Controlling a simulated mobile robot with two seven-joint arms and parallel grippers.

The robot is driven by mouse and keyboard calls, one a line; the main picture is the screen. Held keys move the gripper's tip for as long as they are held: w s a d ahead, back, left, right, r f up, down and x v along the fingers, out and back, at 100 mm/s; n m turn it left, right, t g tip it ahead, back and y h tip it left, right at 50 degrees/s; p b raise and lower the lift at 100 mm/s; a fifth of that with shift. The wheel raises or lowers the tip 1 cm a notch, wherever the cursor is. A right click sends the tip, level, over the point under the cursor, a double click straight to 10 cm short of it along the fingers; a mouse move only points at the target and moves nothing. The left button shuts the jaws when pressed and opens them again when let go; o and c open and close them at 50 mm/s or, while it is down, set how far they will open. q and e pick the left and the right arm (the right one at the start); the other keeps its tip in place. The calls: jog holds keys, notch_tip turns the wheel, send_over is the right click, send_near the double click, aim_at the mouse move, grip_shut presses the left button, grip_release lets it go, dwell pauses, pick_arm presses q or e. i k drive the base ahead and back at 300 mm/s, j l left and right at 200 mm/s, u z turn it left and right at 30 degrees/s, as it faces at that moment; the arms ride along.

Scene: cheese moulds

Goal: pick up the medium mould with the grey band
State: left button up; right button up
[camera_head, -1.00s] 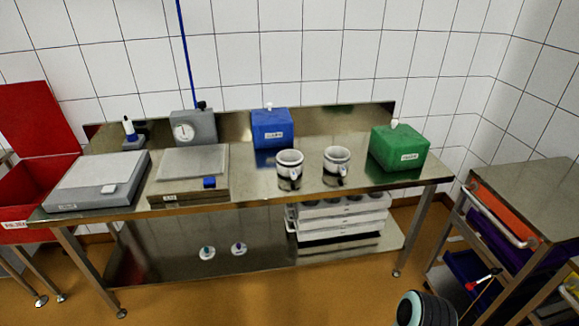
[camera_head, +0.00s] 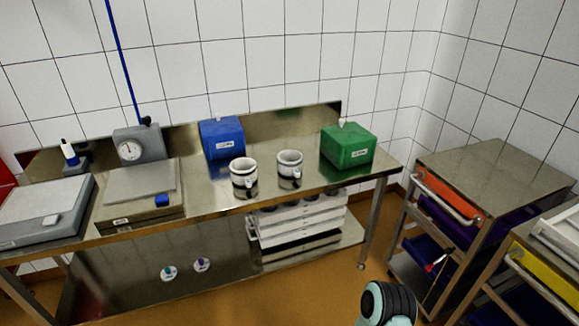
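Two white cup-like vessels with dark bands and side handles stand upright on the steel table, one on the left (camera_head: 243,170) and one on the right (camera_head: 290,162). I cannot tell from here whether either is a mould, or which band is grey. Under the table, a stack of white crates (camera_head: 300,232) holds dark round shapes, too small to make out. Neither of my grippers is in view; a dark, ribbed part of my own arm shows at the bottom edge.
The steel table (camera_head: 215,200) carries a blue box (camera_head: 222,138), a green box (camera_head: 347,147), a dial gauge (camera_head: 139,145) and scales (camera_head: 43,209). Steel carts with coloured drawers (camera_head: 450,194) stand at the right. Floor shows between table and carts.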

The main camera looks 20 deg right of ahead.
aim_at(290, 161)
jog(key=i+l+u, duration=0.25)
jog(key=l, duration=0.5)
jog(key=i+l+u, duration=0.1)
jog(key=l+u, duration=0.2)
jog(key=l, duration=0.45)
jog(key=i+l+u, duration=0.1)
jog(key=l+u, duration=0.15)
jog(key=l, duration=0.55)
